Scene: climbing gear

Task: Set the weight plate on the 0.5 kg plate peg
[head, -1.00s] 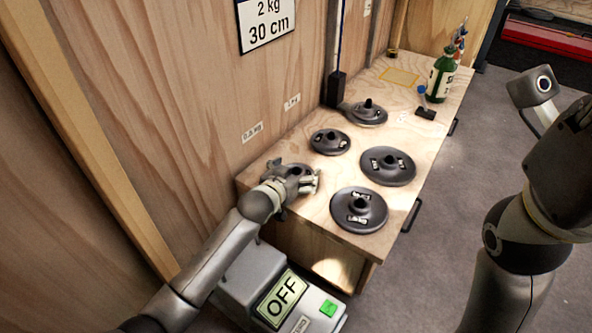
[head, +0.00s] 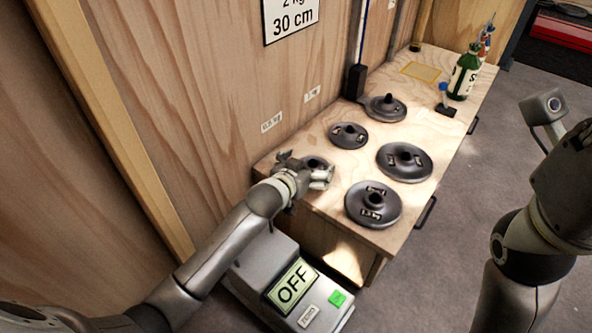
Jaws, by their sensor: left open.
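A small dark disc (head: 316,162) lies at the near left corner of the wooden bench, partly hidden by my left gripper (head: 308,172). The gripper is open, its fingers around or just over the disc; I cannot tell whether they touch it. A "0.5 kg" label (head: 271,122) is on the wall behind this corner, with another weight label (head: 312,93) farther along. Other dark round discs with raised centres are a small one (head: 348,135), one at the wall (head: 385,107), a large one (head: 404,162) and a large front one (head: 372,204). My right gripper is not visible.
The bench (head: 335,208) stands against the plywood wall. A green bottle (head: 464,75) and a small black item with a blue knob (head: 445,103) stand at the far end. My right arm is at the right.

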